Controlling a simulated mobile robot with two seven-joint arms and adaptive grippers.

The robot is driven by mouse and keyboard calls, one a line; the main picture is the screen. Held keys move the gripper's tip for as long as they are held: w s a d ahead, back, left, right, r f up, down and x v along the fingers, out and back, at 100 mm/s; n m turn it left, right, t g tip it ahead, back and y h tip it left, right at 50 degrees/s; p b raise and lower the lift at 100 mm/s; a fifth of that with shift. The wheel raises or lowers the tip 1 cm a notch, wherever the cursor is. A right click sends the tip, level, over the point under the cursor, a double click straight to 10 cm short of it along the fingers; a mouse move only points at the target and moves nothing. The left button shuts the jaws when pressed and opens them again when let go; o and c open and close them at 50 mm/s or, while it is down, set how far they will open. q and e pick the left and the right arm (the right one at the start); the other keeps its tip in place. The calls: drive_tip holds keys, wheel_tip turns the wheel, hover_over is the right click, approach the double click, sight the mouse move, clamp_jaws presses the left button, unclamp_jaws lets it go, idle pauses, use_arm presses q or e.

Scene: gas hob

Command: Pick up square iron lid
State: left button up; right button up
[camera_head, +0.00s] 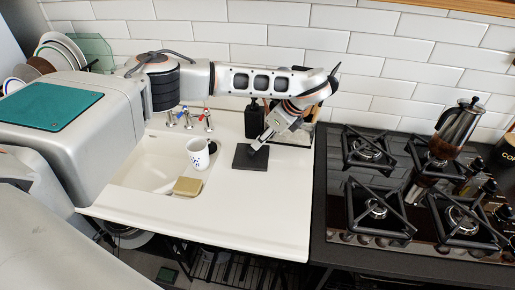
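The square iron lid (244,160) is a flat dark square lying on the white counter, right of the sink and left of the hob. My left arm reaches across from the left and bends back down to it. My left gripper (258,145) points down at the lid's upper right part, and its fingertips overlap the lid in the picture. I cannot tell whether they touch it or whether the gripper is open or shut. My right gripper is not in view.
A white patterned mug (198,152) and a tan sponge (187,186) are at the sink (146,173). A dark bottle (253,122) stands behind the lid. The gas hob (335,215) holds a coffee pot (457,128). The counter (255,215) in front of the lid is clear.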

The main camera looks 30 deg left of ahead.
sight(251, 150)
use_arm(q)
drive_tip(key=x, duration=0.2)
drive_tip(key=shift+s+a+f, duration=0.2)
drive_tip(key=shift+s+f, duration=0.05)
drive_tip(key=x, duration=0.4)
drive_tip(key=shift+a+f, duration=0.2)
drive_tip(key=shift+f, duration=0.15)
drive_tip(key=shift+c, duration=0.4)
drive_tip(key=shift+w, duration=0.1)
clamp_jaws()
